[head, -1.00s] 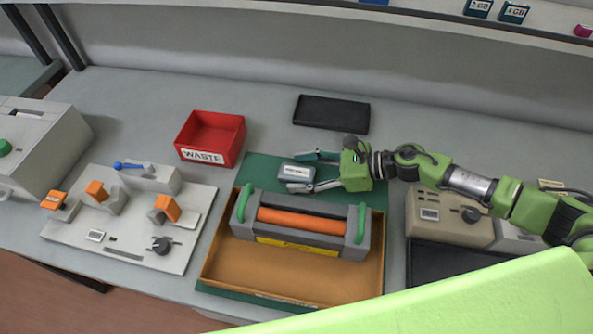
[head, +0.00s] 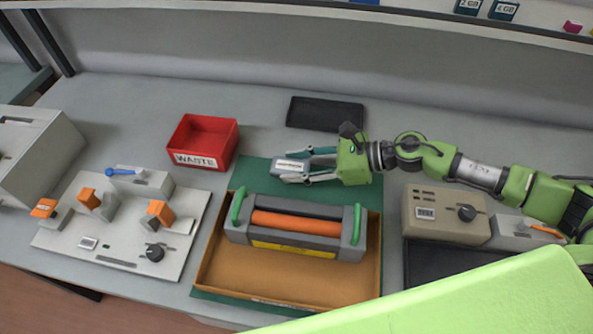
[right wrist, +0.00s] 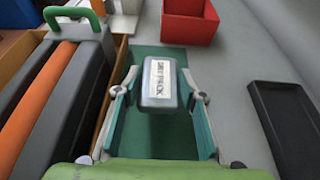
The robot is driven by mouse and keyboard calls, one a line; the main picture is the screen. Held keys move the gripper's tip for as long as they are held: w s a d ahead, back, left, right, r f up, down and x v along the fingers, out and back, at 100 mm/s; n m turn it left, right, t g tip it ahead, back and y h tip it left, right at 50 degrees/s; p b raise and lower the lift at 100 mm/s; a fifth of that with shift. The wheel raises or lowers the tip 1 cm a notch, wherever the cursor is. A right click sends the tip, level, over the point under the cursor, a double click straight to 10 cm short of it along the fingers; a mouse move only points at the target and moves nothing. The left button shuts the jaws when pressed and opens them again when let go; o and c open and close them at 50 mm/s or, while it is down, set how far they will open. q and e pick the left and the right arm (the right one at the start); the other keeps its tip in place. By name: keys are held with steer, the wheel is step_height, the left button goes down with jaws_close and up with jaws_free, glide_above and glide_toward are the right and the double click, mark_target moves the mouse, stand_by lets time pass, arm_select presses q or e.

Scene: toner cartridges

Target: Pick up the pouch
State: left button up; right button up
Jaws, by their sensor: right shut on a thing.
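The pouch (head: 291,166) is a small grey packet with a white printed label. It is over the green mat (head: 256,172), behind the toner cartridge (head: 297,226). My right gripper (head: 293,165) reaches it from the right and is shut on it, one finger on each side. In the right wrist view the pouch (right wrist: 160,84) sits between the two fingertips, label facing the camera. I cannot tell whether it is clear of the mat. My left gripper is not in view.
The cartridge, with an orange roller and green handles, lies in a brown tray (head: 290,283). A red WASTE bin (head: 203,143) stands behind left. A black tray (head: 325,113) lies at the back. A fixture board (head: 120,250) is left and a beige device (head: 444,216) right.

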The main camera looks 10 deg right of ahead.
steer(key=s+a+r+p, duration=0.1)
steer(key=s+r, duration=0.1)
steer(key=s, duration=0.1)
steer(key=s+a+r+p, duration=0.1)
steer(key=s+r, duration=0.2)
steer(key=s, duration=0.1)
steer(key=s+a+r+p, duration=0.1)
steer(key=s+r, duration=0.2)
steer(key=s, duration=0.1)
steer(key=shift+a+r, duration=0.25)
steer(key=shift+a, duration=0.15)
steer(key=shift+s+a+r+p, duration=0.2)
steer(key=shift+s+p, duration=0.25)
steer(key=shift+s, duration=0.2)
